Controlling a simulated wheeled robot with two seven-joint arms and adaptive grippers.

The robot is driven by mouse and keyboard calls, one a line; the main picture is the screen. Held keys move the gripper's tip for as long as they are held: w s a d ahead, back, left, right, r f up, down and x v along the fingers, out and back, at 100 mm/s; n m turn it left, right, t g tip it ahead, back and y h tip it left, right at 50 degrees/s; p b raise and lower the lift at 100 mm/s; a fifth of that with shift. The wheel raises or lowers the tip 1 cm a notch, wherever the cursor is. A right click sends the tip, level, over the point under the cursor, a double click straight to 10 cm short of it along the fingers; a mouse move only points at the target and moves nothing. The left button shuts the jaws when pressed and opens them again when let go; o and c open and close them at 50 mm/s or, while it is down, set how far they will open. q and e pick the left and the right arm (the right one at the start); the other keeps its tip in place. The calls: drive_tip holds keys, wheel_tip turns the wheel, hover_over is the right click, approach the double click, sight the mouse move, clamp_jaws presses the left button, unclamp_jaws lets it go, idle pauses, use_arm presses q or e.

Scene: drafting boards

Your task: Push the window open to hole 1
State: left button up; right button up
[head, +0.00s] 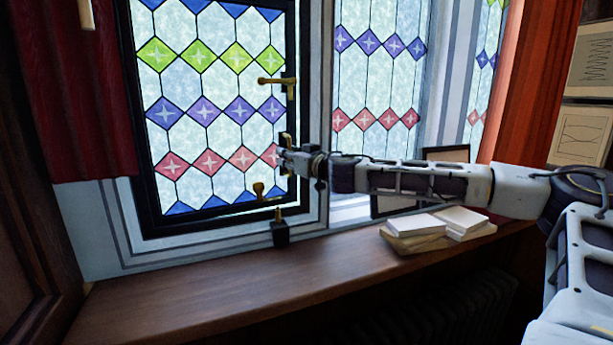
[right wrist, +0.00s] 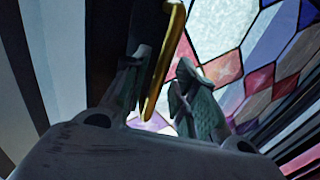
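The window (head: 205,125) is a dark-framed casement with coloured diamond panes; I cannot tell how far it stands ajar. A brass handle (head: 278,82) sits on its right stile. Lower down is a brass fitting (head: 265,190), and a brass pin on a black block (head: 280,233) stands at the sill. No hole numbers are readable. My right gripper (head: 284,157) is at the right stile, below the handle. In the right wrist view my fingers (right wrist: 160,95) are apart, with a brass bar (right wrist: 166,60) between them, close to the left finger. My left gripper is out of view.
The wooden sill (head: 190,275) is mostly clear. A stack of books (head: 430,232) lies on it at the right, below my right arm, with a dark frame (head: 390,205) behind. Red curtains hang at the left (head: 85,110) and right (head: 530,85).

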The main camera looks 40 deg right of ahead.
drive_tip(key=shift+s+r, duration=0.1)
drive_tip(key=s+a+m+h, duration=0.1)
drive_tip(key=s, duration=0.5)
drive_tip(key=shift+s+h+p, duration=0.15)
drive_tip(key=shift+h+p, duration=0.15)
idle(0.9)
drive_tip(key=shift+s+b, duration=1.05)
drive_tip(key=shift+b, duration=0.55)
drive_tip(key=s+b, duration=0.5)
drive_tip(key=s, duration=0.3)
drive_tip(key=shift+a, duration=0.2)
idle(0.4)
